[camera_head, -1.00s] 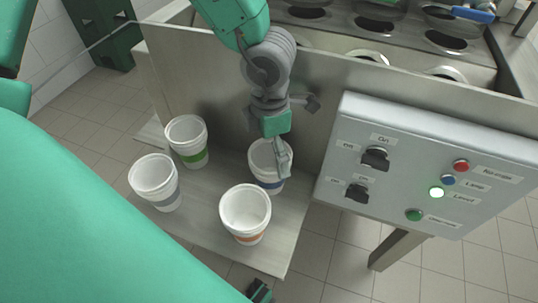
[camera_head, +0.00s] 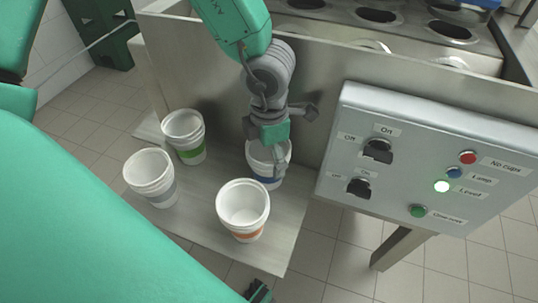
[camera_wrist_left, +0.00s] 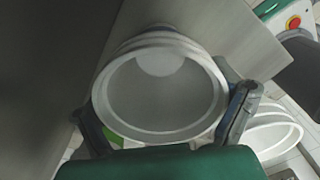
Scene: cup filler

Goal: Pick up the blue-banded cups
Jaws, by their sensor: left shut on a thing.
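The blue-banded cup (camera_head: 267,178) is white and stands on the metal shelf (camera_head: 215,178), close to the machine's front panel. My left gripper (camera_head: 267,148) is over its rim from above and hides part of it. In the left wrist view, the cup's open mouth (camera_wrist_left: 160,92) fills the middle, with one finger on each side of it. The gripper is shut on this cup. No clear gap shows between cup and shelf.
An orange-banded cup (camera_head: 243,210) stands just in front, a green-banded cup (camera_head: 184,136) to the left, and a grey-banded cup (camera_head: 151,177) at the shelf's left. A control box (camera_head: 420,165) is close on the right. The machine's top with round holes (camera_head: 379,17) lies behind.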

